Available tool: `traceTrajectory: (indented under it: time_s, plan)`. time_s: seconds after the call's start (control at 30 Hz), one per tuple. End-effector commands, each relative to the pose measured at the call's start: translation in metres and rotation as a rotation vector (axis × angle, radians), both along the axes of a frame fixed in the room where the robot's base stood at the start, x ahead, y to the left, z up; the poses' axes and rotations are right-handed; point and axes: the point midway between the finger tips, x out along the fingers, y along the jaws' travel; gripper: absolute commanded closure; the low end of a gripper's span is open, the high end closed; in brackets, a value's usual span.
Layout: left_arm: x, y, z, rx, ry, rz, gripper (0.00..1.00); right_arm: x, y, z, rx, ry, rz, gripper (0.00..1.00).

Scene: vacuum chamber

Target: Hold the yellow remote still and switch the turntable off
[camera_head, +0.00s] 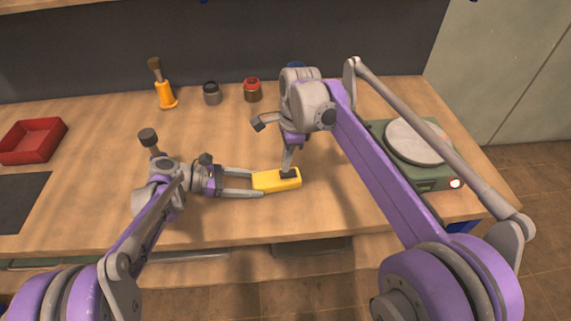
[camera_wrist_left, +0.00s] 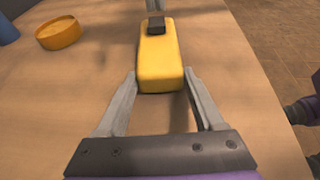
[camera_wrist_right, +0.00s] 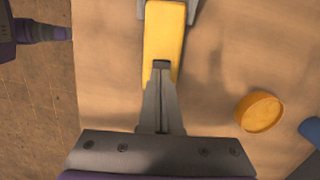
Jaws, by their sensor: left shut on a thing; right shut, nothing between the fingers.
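The yellow remote (camera_head: 265,180) lies near the table's front edge, and it also shows in the left wrist view (camera_wrist_left: 158,62) and right wrist view (camera_wrist_right: 163,32). My left gripper (camera_head: 257,183) is shut on its left end, one finger along each side. The turntable (camera_head: 433,178), a green base with a grey disc, stands at the right, partly behind my right arm. A light on its front corner looks reddish-white.
A yellow round dish (camera_wrist_left: 58,35) and a blue object (camera_wrist_right: 312,130) lie beyond the remote. A yellow-handled brush (camera_head: 165,92), a dark jar (camera_head: 212,94) and a red-topped jar (camera_head: 252,92) stand at the back. A red tray (camera_head: 32,141) is far left.

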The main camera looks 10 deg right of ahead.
Motion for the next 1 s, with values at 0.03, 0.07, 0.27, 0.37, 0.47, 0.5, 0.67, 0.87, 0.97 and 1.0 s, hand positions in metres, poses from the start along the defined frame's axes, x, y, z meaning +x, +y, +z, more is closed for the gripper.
traceTrajectory:
  time_s: [0.03,0.07,0.27,0.37,0.47,0.5,0.67,0.87,0.97,1.0]
  plan:
    - [0.0,0.0,0.0,-0.001,0.0,0.0,1.0,0.0,0.001,-0.005,0.0,0.0,0.0,1.0]
    - [0.0,0.0,0.0,-0.001,0.0,0.0,1.0,0.0,0.001,-0.007,0.0,0.0,0.0,1.0]
    - [0.0,0.0,0.0,-0.001,0.0,0.0,1.0,0.0,0.002,-0.014,0.0,0.0,0.0,1.0]
    - [0.0,0.0,0.0,0.0,0.0,0.0,1.0,0.0,0.002,-0.014,0.0,0.0,0.0,1.0]
    - [0.0,0.0,0.0,0.0,0.0,0.0,1.0,0.0,0.002,-0.014,0.0,0.0,0.0,1.0]
    - [0.0,0.0,0.0,0.0,0.0,0.0,1.0,0.0,0.002,-0.014,0.0,0.0,0.0,1.0]
    - [0.0,0.0,0.0,-0.001,0.0,0.0,1.0,0.0,0.003,-0.018,0.0,0.0,-0.001,1.0]
    - [0.0,0.0,0.0,-0.002,0.0,0.0,1.0,0.0,0.003,-0.019,-0.001,0.001,-0.001,1.0]
    - [0.0,0.0,0.001,-0.002,0.0,0.0,1.0,0.0,0.0,-0.019,-0.001,0.001,-0.001,1.0]
    - [0.0,0.0,0.001,-0.002,0.0,0.0,1.0,0.0,-0.001,-0.018,-0.002,0.001,-0.001,1.0]
